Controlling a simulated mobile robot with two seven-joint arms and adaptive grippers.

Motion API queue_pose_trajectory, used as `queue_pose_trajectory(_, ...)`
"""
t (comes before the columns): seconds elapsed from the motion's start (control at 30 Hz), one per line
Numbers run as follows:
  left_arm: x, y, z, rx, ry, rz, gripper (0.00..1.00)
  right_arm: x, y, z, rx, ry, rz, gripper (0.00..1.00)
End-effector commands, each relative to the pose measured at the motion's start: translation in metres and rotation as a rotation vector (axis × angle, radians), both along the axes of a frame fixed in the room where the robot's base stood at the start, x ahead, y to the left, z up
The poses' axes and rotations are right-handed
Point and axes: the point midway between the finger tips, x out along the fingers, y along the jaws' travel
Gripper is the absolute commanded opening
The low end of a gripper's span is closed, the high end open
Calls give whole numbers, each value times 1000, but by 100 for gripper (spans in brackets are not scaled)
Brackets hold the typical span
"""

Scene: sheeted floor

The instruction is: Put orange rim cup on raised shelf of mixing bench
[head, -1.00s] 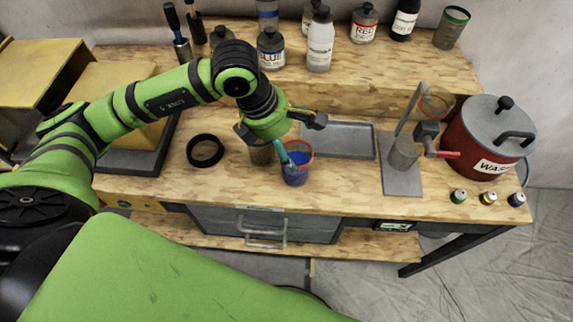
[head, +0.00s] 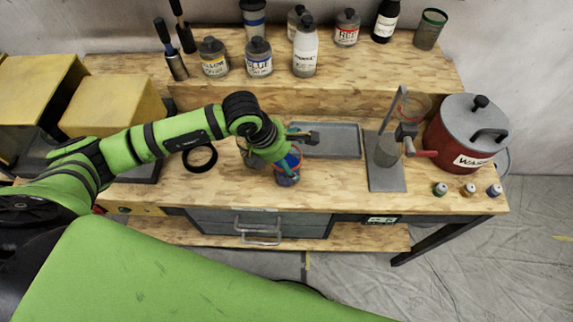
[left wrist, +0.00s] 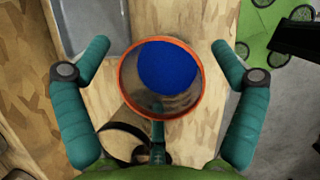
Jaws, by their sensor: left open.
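The orange rim cup (head: 288,176), with blue contents, stands on the lower bench top near the front edge, partly hidden by my left gripper (head: 284,156). In the left wrist view, the cup (left wrist: 160,80) lies between the teal fingers of my open left gripper (left wrist: 160,55). The side fingers stand apart from its rim, and a teal finger tip shows at its near side; I cannot tell if that touches. The raised shelf (head: 400,75) runs along the back of the mixing bench. My right gripper is not in view.
Several bottles and a green-rimmed cup (head: 430,29) stand on the raised shelf, with bare wood in front. A black ring (head: 200,158), grey tray (head: 330,143), metal stand (head: 386,178) and red waste pot (head: 466,138) surround the area.

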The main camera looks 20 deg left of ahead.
Motion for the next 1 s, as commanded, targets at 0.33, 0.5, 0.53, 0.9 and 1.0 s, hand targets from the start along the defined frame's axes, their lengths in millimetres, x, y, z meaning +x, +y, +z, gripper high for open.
queue_pose_trajectory(0.33, 0, 0, 1, -2, -1, 0, 12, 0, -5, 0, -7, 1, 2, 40)
queue_pose_trajectory(0.5, 0, 0, 1, -1, 0, 0, 12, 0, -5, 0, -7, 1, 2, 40)
queue_pose_trajectory(0.53, 0, 0, 1, -1, 0, 0, 12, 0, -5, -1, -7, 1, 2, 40)
queue_pose_trajectory(0.9, 2, 0, 36, -2, -12, -3, 12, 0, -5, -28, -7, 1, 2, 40)
queue_pose_trajectory(1.0, -7, -22, 50, -8, -8, -11, 12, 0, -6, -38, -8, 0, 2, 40)
